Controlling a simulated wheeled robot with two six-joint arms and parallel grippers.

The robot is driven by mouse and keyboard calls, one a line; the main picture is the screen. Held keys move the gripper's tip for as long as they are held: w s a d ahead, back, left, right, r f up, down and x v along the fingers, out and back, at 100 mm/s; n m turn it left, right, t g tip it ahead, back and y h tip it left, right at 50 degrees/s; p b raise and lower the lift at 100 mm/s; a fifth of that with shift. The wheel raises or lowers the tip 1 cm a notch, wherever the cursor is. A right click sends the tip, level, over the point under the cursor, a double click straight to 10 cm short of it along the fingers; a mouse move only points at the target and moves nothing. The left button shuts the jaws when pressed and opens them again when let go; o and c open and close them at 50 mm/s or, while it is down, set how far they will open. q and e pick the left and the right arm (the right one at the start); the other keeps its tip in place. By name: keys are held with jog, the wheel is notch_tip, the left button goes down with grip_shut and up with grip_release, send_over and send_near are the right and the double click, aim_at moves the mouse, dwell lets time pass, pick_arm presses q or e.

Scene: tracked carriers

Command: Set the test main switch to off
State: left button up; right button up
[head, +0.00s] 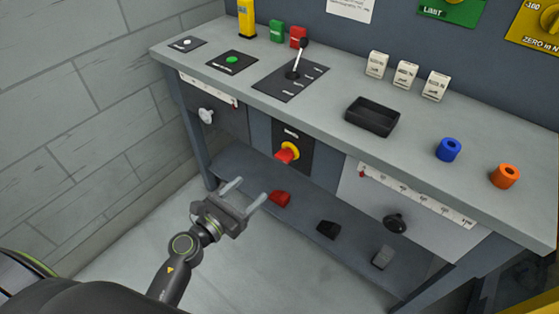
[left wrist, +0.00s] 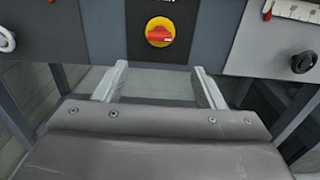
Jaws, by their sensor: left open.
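The main switch is a red rotary handle (head: 287,152) on a yellow disc, on a dark panel (head: 303,155) below the benchtop's front edge. It also shows in the left wrist view as a red handle (left wrist: 160,34) on yellow, beyond the fingertips. In that view the handle lies about level. My left gripper (head: 248,193) is open and empty, in front of and below the switch, apart from it. In the left wrist view its two fingers (left wrist: 160,82) point toward the panel. My right gripper is not in view.
A white knob (head: 206,116) and a black knob (head: 395,223) flank the switch panel. Red, black and grey blocks lie on the lower shelf (head: 240,166). The benchtop (head: 330,92) carries a lever plate, a black tray (head: 372,116) and coloured cylinders. A block wall stands left.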

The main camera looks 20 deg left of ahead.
aim_at(281, 160)
pick_arm(q)
jog(key=x, duration=1.2)
jog(key=shift+w+d+p, duration=0.1)
jog(key=shift+w+p, duration=0.1)
jog(key=shift+p, duration=0.1)
jog(key=shift+w+d, duration=0.15)
jog(key=shift+w, duration=0.25)
jog(key=c, duration=1)
